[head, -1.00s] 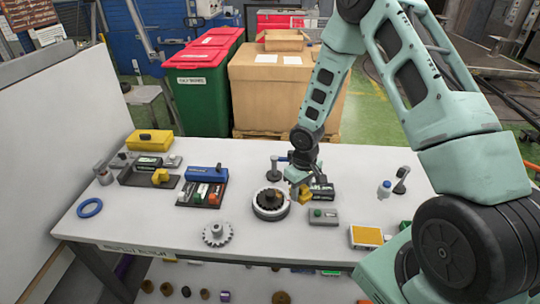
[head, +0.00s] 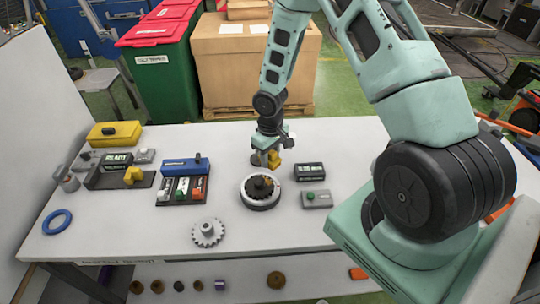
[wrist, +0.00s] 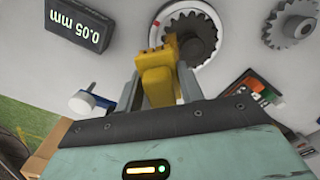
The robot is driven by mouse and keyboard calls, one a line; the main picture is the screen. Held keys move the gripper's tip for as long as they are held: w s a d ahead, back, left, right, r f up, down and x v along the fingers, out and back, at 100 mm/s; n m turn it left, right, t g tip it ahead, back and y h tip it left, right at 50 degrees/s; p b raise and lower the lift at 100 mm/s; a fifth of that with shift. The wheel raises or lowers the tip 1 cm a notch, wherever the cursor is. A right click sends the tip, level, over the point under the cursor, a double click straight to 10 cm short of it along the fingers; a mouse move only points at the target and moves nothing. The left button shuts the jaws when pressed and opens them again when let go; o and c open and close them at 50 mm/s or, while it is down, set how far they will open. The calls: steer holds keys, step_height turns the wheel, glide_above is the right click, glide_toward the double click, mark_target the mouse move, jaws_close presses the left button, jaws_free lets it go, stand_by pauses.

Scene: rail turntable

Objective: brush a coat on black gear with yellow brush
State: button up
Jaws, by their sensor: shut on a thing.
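My gripper (head: 267,157) is shut on the yellow brush (head: 275,160) and holds it above the table, just behind the turntable. The black gear (head: 261,185) lies on the round turntable (head: 260,204), which has a pale rim. In the wrist view, the yellow brush (wrist: 156,82) sits between my two fingers (wrist: 160,88) and its far end overlaps the near left edge of the black gear (wrist: 187,30). I cannot tell whether the brush touches the gear. The brush's tip is not clearly visible.
A dark display box (head: 309,172) reading 0.05 mm and a grey box with a green button (head: 317,199) stand right of the turntable. A grey gear (head: 207,232) lies front left. A blue-topped tray (head: 185,180) stands left. The front middle of the table is clear.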

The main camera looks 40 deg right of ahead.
mark_target(270, 178)
steer(key=shift+f+b, duration=2.15)
steer(key=shift+f, duration=0.65)
steer(key=shift+f+b, duration=0.5)
steer(key=shift+f, duration=0.1)
steer(key=shift+s+a, duration=0.1)
steer(key=shift+a, duration=0.5)
stand_by(0.5)
steer(key=shift+d, duration=0.45)
steer(key=shift+a, duration=0.45)
stand_by(0.6)
steer(key=shift+d, duration=0.4)
stand_by(1.6)
